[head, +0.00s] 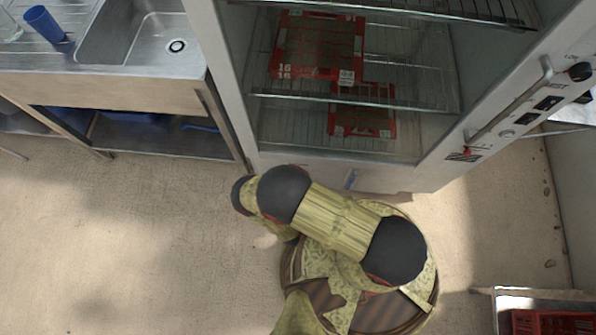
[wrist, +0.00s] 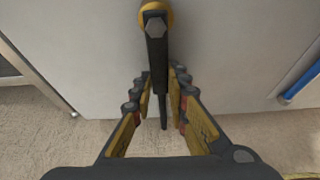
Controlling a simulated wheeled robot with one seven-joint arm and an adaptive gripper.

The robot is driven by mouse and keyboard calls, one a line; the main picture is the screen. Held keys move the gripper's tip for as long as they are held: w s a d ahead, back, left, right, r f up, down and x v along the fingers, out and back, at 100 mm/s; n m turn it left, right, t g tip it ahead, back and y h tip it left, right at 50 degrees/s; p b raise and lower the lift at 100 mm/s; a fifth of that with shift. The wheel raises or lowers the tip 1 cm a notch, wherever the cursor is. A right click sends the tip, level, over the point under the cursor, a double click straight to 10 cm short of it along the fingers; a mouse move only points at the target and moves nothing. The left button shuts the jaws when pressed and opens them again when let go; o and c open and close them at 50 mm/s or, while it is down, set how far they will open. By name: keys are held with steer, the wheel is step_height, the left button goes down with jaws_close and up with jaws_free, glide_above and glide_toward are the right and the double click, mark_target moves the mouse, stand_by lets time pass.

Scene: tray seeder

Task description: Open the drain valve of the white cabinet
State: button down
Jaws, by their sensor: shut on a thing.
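The white cabinet (head: 375,176) stands ahead, with its lower front panel (wrist: 90,40) filling the top of the wrist view. The drain valve (wrist: 155,28) shows there as a dark lever with a hex bolt and a yellow collar behind it. The lever points straight down from the bolt. My gripper (wrist: 163,76) is shut on the lever, with one yellow-padded finger on each side, below the bolt. The lever's lower end shows between the fingers. In the head view my arm hides the valve and my gripper.
A blue bar (wrist: 300,83) is on the panel to the right of the valve. A metal sink bench (head: 120,88) stands left of the cabinet, its leg close by. Red trays (head: 318,45) sit on the cabinet's wire shelves. The floor (head: 120,230) at left is clear.

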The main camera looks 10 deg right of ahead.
steer(key=shift+a, duration=0.1)
steer(key=c, duration=1.7)
jaws_free()
steer(key=shift+r, duration=5)
